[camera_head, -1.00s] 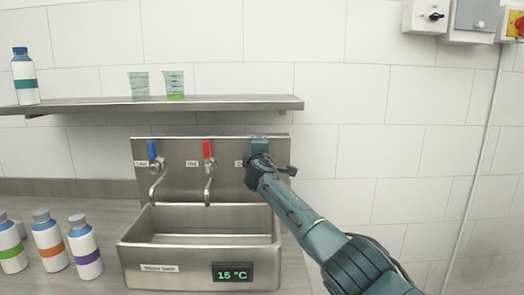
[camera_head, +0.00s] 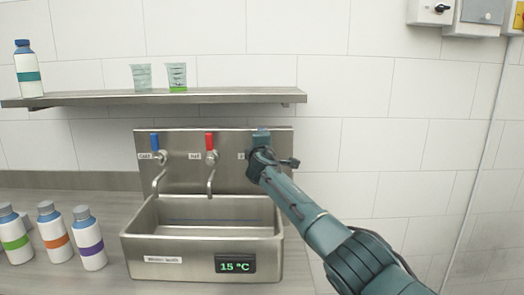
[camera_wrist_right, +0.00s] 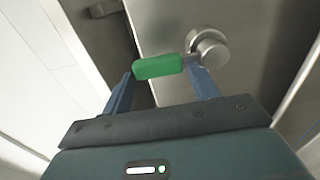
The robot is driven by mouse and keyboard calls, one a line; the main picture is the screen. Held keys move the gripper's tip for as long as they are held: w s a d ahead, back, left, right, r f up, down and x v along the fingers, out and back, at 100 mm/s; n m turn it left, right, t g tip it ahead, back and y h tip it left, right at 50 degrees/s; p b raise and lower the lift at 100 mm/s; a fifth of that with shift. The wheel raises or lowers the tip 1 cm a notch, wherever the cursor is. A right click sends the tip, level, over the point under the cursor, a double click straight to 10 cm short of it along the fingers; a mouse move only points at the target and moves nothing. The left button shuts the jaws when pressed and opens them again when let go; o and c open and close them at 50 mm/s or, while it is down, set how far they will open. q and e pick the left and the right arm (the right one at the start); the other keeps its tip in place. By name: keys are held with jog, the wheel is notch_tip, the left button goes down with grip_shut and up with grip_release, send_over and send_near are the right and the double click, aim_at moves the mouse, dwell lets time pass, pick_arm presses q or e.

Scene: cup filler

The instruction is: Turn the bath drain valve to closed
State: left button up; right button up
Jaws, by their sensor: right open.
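The drain valve shows in the right wrist view as a green handle (camera_wrist_right: 158,67) beside a round metal knob (camera_wrist_right: 208,48) on the steel panel. The handle extends sideways from the knob. My right gripper (camera_wrist_right: 160,82) is open, with one finger near each end of the handle; I cannot tell whether they touch it. In the head view my right gripper (camera_head: 260,142) is at the right end of the back panel (camera_head: 225,170) and hides the valve. The steel basin (camera_head: 200,243) below has a 15 °C display (camera_head: 236,264). My left gripper is not in view.
A blue-handled tap (camera_head: 155,143) and a red-handled tap (camera_head: 210,143) stand left of my gripper. A shelf (camera_head: 110,98) above carries two beakers and a bottle. Several bottles (camera_head: 53,235) stand left of the basin.

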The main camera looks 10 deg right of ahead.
jog(key=v, duration=1.3)
jog(key=shift+b, duration=0.4)
